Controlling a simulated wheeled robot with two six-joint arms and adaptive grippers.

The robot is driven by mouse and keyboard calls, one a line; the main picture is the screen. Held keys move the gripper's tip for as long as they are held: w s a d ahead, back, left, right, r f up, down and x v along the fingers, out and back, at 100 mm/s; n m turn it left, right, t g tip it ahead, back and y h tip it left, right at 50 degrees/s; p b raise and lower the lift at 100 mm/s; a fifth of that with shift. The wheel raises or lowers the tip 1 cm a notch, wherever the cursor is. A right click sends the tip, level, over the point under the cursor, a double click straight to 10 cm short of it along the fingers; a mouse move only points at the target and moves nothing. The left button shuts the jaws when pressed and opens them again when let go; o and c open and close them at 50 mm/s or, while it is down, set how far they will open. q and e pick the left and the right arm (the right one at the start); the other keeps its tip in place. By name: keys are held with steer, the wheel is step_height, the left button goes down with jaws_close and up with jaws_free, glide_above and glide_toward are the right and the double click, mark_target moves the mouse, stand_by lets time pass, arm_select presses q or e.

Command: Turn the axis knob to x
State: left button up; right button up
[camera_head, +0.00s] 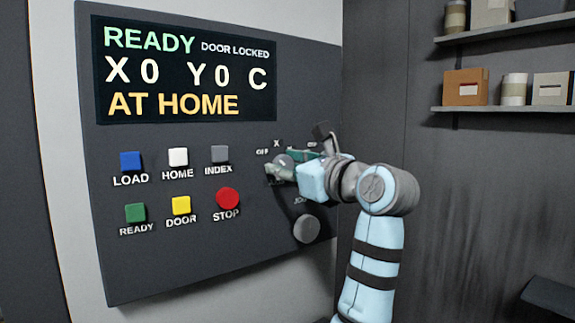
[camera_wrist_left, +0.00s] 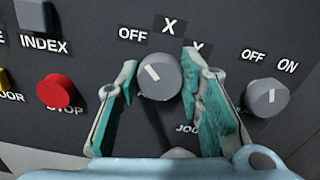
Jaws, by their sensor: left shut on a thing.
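The axis knob (camera_wrist_left: 160,78) is a round grey knob with a white pointer line, on the dark control panel. In the left wrist view its line points up and left, toward the OFF label (camera_wrist_left: 133,34). The X label (camera_wrist_left: 169,27) is above it, and another label to the right is partly covered by a finger. My left gripper (camera_head: 281,168) is at the panel, its teal-padded fingers on either side of the knob and shut on it. In the head view the gripper mostly hides the knob. My right gripper is not in view.
An OFF/ON knob (camera_wrist_left: 267,97) is close to the right finger. The red STOP button (camera_head: 227,199) and grey INDEX button (camera_head: 219,154) are left of the gripper. A large grey knob (camera_head: 306,228) is below. The display (camera_head: 185,75) reads READY, DOOR LOCKED, AT HOME.

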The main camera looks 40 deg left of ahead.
arm_select(q)
steer(key=m+p, duration=0.3)
steer(key=m, duration=0.2)
steer(key=shift+r+p, duration=0.2)
steer(key=shift+p, duration=0.15)
steer(key=shift+f+m+p, duration=0.15)
steer(key=shift+m+p, duration=1.05)
steer(key=shift+m, duration=0.8)
steer(key=o, duration=1.2)
steer(key=shift+c, duration=0.2)
